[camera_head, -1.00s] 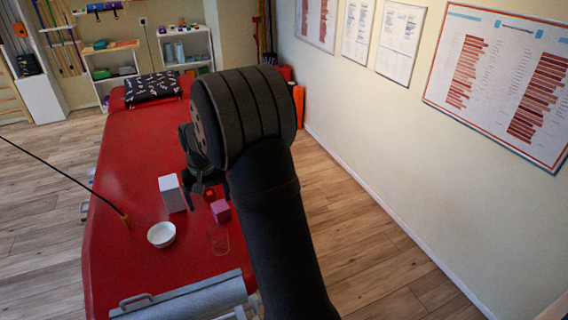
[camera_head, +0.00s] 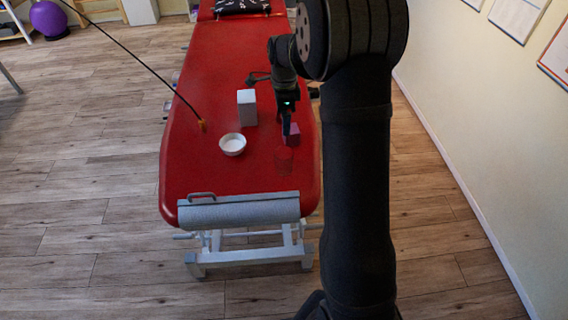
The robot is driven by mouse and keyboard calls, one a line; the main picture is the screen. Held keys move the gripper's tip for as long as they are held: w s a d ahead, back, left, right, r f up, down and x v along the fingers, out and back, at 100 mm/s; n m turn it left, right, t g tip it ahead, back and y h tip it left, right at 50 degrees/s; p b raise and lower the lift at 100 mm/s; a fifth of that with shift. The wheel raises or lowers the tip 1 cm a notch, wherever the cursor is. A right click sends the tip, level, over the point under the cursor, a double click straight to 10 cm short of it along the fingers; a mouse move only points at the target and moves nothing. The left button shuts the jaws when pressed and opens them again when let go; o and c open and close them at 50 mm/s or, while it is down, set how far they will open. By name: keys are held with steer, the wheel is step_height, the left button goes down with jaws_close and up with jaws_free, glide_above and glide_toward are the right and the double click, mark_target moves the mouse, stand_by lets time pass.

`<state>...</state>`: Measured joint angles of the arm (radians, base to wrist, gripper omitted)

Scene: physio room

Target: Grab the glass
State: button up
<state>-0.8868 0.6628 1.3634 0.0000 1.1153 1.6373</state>
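The clear glass (camera_head: 284,161) stands near the front right part of the red treatment table (camera_head: 222,175); it is see-through and its outline is faint. My gripper (camera_head: 287,128) points down just behind the glass, over the pink cube (camera_head: 294,139), and does not touch the glass. The fingers are small and dark, and I cannot see whether they are open or shut. Part of the cube is hidden by the gripper.
A white bowl (camera_head: 232,144) is left of the glass, and a white box (camera_head: 247,107) stands behind the bowl. A grey roll (camera_head: 240,211) lies along the front edge.

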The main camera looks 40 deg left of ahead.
steer(key=m, duration=0.2)
glide_toward(284, 156)
steer(key=s+d+f, duration=0.1)
steer(key=s+f, duration=0.1)
steer(key=shift+s+d+f, duration=0.1)
steer(key=shift+d+f, duration=0.1)
steer(key=shift+f, duration=1.1)
steer(key=shift+d+f, duration=0.15)
steer(key=shift+f, duration=1.1)
steer(key=c, duration=1.2)
steer(key=shift+c, duration=0.2)
steer(key=shift+r, duration=0.15)
